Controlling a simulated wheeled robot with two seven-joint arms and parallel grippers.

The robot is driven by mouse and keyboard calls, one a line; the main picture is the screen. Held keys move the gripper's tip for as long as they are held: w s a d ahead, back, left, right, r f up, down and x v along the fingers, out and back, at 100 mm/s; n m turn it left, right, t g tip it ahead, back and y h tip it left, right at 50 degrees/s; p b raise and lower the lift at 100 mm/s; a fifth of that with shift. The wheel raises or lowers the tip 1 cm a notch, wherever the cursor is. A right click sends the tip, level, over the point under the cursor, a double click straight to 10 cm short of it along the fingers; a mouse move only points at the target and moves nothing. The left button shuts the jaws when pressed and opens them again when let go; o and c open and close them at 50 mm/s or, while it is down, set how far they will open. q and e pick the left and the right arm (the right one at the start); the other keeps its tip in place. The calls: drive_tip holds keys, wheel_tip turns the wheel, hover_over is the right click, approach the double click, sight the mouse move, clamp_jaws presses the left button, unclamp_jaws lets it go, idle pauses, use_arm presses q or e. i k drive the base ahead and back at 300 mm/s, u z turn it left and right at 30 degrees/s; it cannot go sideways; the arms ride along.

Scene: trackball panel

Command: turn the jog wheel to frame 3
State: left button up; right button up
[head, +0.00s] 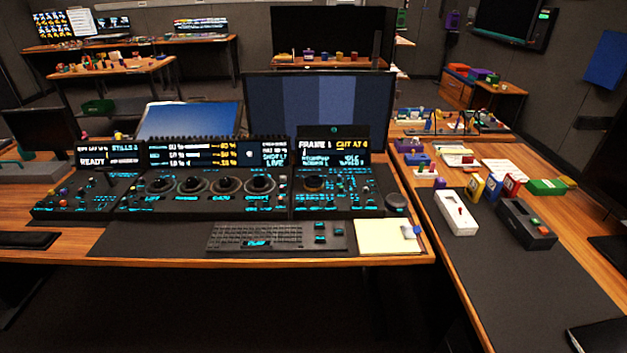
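The right-hand panel (340,202) of the console on the wooden desk has a dark round dial with a yellowish tint (314,183), which looks like the jog wheel. A separate black round knob (396,201) stands at the panel's right end; I cannot tell for sure which of the two is the jog wheel. The display (333,145) above this panel reads "FRAME 1" and "CUT AT 4", with smaller text below. Neither of my grippers shows in the head view.
Several trackballs with rings line the middle panel (205,203). A keyboard (255,236) and a pale notepad (388,236) lie in front. The right desk holds a white box (456,212), a black box (525,224) and coloured blocks. A large monitor (315,103) stands behind.

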sight(312, 183)
drive_tip(key=z, duration=0.15)
drive_tip(key=i, duration=0.75)
drive_tip(key=u, duration=1.4)
